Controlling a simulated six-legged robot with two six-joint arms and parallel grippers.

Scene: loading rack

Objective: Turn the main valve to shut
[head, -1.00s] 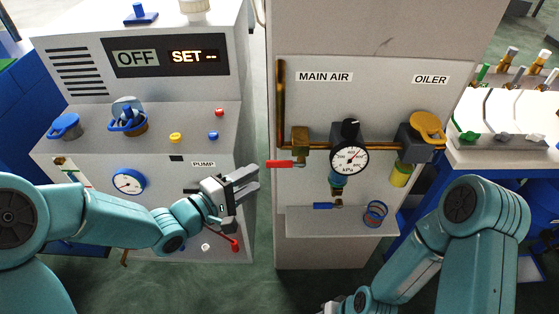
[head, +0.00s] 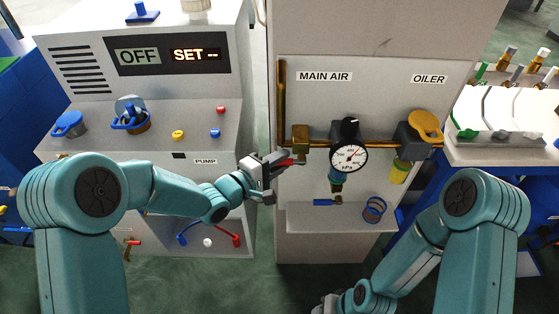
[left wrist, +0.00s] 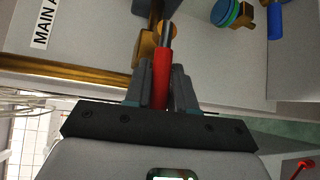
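The main valve is a brass body (head: 300,138) below the MAIN AIR label, with a red lever handle (head: 287,163) pointing left. My left gripper (head: 276,160) is at that handle. In the left wrist view the red handle (left wrist: 161,78) lies lengthwise between the two grey fingers (left wrist: 161,88), which sit close along both its sides with little or no gap. The gripper hides part of the handle in the head view. My right gripper (head: 325,304) is low at the bottom edge, mostly cut off, away from the valve.
A pressure gauge (head: 349,157) with a black knob sits right of the valve. A yellow-capped oiler (head: 425,125) is at the right. The pump panel (head: 190,190) stands left, with a gap between cabinets.

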